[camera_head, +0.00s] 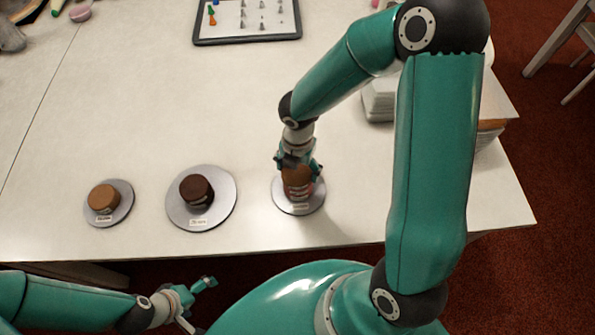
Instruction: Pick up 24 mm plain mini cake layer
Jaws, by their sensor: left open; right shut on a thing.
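Three round grey turntables stand in a row near the table's front edge, each with a small label too small to read. A tan cake layer (103,197) lies on the left turntable (124,212). A dark brown cake layer (196,190) lies on the middle turntable (220,211). My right gripper (298,170) points down over the right turntable (288,206). It is shut on a brown cake layer (297,183), whose upper part the fingers partly hide. I cannot tell whether this layer is clear of what is under it. My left gripper (200,304) is open and empty, in front of the table edge.
A dark-framed tray (247,41) with several small metal tips lies at the back. White stacked items (379,103) stand behind my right arm. A pink round object (79,14) is at the far left. The table's middle left is clear.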

